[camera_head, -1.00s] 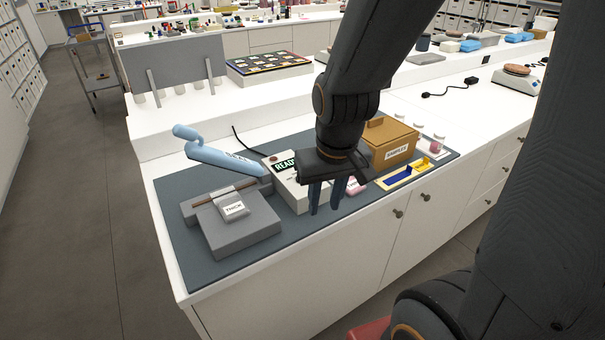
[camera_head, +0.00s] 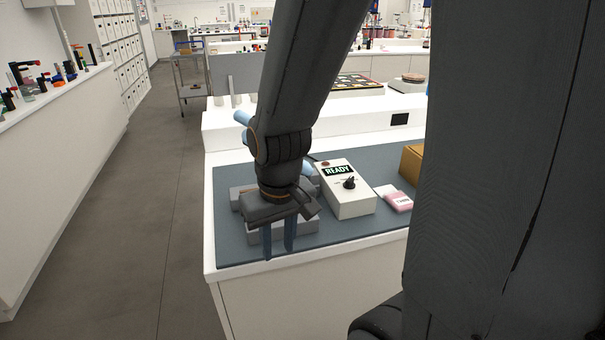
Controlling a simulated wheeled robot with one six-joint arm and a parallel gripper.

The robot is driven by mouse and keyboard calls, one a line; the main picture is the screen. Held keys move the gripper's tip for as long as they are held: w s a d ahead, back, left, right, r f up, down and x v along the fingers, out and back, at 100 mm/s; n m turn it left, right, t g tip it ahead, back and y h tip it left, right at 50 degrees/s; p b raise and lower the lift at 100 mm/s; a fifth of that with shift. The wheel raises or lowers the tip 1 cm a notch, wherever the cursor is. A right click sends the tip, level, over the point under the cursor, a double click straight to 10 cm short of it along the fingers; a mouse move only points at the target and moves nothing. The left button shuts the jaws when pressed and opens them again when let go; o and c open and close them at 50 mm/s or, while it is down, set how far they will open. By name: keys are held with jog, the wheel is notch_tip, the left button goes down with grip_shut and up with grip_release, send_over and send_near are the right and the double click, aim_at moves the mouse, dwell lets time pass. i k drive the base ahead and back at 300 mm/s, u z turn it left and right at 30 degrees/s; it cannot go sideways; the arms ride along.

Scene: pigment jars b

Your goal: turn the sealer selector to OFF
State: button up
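The white control box (camera_head: 350,201) stands on the grey-blue mat, with a lit READY display (camera_head: 338,170) on top. Its black selector knob (camera_head: 349,183) sits below the display; its markings are too small to read. My gripper (camera_head: 278,250) points down to the left of the box, in front of the grey sealer block (camera_head: 308,222). Its two blue-grey fingers are apart with nothing between them. It is clear of the knob. My gripper and arm hide much of the sealer and its light blue lever (camera_head: 243,117).
A pink packet (camera_head: 398,199) lies right of the box, and a tan box (camera_head: 411,163) stands beyond it, partly hidden by my own body. The mat (camera_head: 228,232) has bare room at its front left. The counter's front edge is close.

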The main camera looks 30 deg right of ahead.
aim_at(350, 184)
jog(key=u, duration=0.5)
jog(key=k, duration=1.8)
jog(key=z, duration=0.6)
jog(key=i, duration=1.7)
jog(key=u, duration=0.05)
